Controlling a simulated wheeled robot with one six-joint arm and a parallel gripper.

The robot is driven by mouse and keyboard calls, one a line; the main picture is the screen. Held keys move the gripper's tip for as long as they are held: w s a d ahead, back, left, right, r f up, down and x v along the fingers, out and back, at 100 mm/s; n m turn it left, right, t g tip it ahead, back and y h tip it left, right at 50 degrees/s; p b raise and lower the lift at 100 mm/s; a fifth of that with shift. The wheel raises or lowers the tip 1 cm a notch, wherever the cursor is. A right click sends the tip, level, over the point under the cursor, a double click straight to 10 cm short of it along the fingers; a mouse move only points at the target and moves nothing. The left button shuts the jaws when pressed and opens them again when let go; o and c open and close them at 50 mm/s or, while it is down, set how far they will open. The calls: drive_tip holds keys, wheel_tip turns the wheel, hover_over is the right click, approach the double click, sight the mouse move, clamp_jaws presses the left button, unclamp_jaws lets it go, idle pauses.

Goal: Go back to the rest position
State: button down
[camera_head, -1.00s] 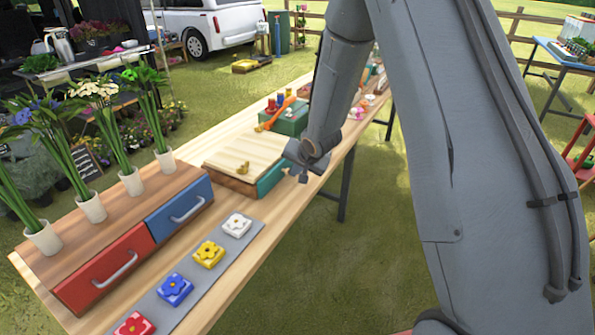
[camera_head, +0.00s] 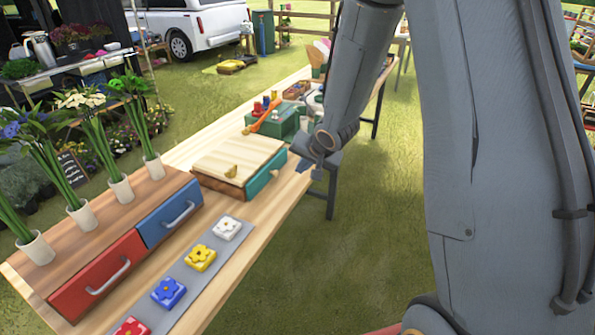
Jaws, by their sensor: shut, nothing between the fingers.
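My gripper (camera_head: 316,168) is at the end of my grey arm, in the middle of the head view. It hangs beside the right edge of the wooden table (camera_head: 285,208), near the wooden box with the teal drawer (camera_head: 266,173). It is shut and holds nothing. The fingertips are small in the picture and partly hidden by my wrist.
On the table stand a red drawer (camera_head: 98,275), a blue drawer (camera_head: 170,220), several white vases of flowers (camera_head: 82,218) and a grey strip with flower tiles (camera_head: 200,258). A green box (camera_head: 275,123) stands farther back.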

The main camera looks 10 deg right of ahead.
drive_tip(key=s+r+n+g+h, duration=0.1)
drive_tip(key=s+r+n+g, duration=0.2)
drive_tip(key=s, duration=1)
drive_tip(key=s+d+r+n+g, duration=0.1)
drive_tip(key=s+r+n+g, duration=0.1)
drive_tip(key=s, duration=1.1)
drive_tip(key=shift+r+n+g+h, duration=0.4)
drive_tip(key=shift+r+n, duration=0.2)
drive_tip(key=shift+r, duration=0.1)
